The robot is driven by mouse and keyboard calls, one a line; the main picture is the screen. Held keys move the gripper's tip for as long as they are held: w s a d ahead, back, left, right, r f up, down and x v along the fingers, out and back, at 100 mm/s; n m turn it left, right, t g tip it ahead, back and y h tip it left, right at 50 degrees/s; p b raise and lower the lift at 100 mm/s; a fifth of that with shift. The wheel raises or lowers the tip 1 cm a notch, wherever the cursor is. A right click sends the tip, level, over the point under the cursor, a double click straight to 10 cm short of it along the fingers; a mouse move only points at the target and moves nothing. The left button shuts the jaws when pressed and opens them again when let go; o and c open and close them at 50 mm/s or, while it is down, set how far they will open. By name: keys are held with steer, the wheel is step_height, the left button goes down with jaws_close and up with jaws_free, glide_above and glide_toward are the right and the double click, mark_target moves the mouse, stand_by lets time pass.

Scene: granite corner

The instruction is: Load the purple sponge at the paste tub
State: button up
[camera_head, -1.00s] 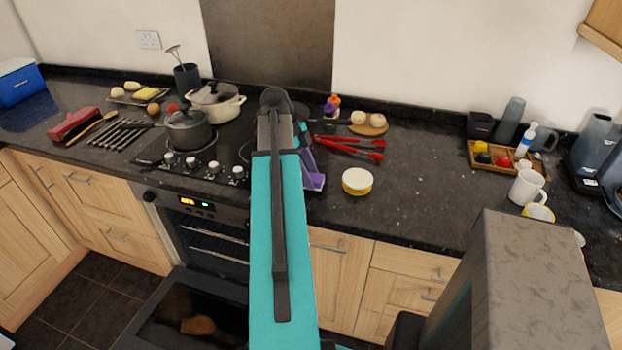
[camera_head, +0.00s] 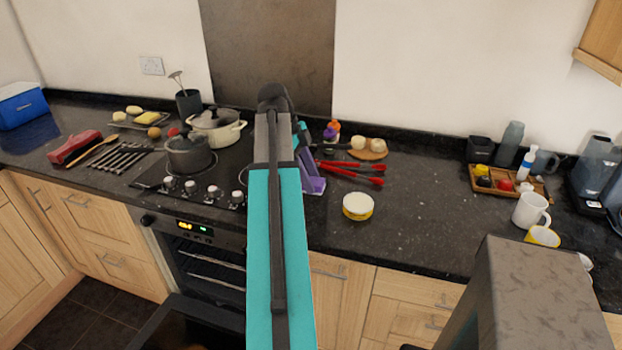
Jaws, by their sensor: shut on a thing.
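The purple sponge (camera_head: 313,185) shows just right of my arm, low over the counter by the hob's right edge; part of it is hidden. My gripper (camera_head: 306,163) is mostly hidden behind my teal arm and is shut on the sponge. The paste tub (camera_head: 357,206), a short round yellow tub with a pale top, stands on the counter to the right of the sponge, with a gap between them. I cannot tell the sponge's exact height above the counter.
Red tongs (camera_head: 352,173) lie behind the tub. A round board (camera_head: 368,154) with pale round items is farther back. Pots (camera_head: 189,155) stand on the hob to the left. A wooden tray (camera_head: 508,190) and mugs (camera_head: 530,209) are at right. The counter between is clear.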

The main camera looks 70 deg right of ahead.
stand_by(0.3)
steer(key=shift+o, duration=1)
steer(key=shift+c, duration=0.6)
steer(key=shift+w+d, duration=0.2)
steer(key=shift+d, duration=0.25)
steer(key=s+d+p, duration=0.2)
steer(key=s+p, duration=0.3)
steer(key=s, duration=0.1)
steer(key=s+d+p, duration=0.3)
steer(key=s+p, duration=0.2)
steer(key=s, duration=0.2)
steer(key=shift+d+r, duration=0.2)
steer(key=shift+d, duration=0.05)
steer(key=shift+f, duration=0.15)
steer(key=shift+f+b, duration=1.5)
steer(key=shift+f, duration=1.35)
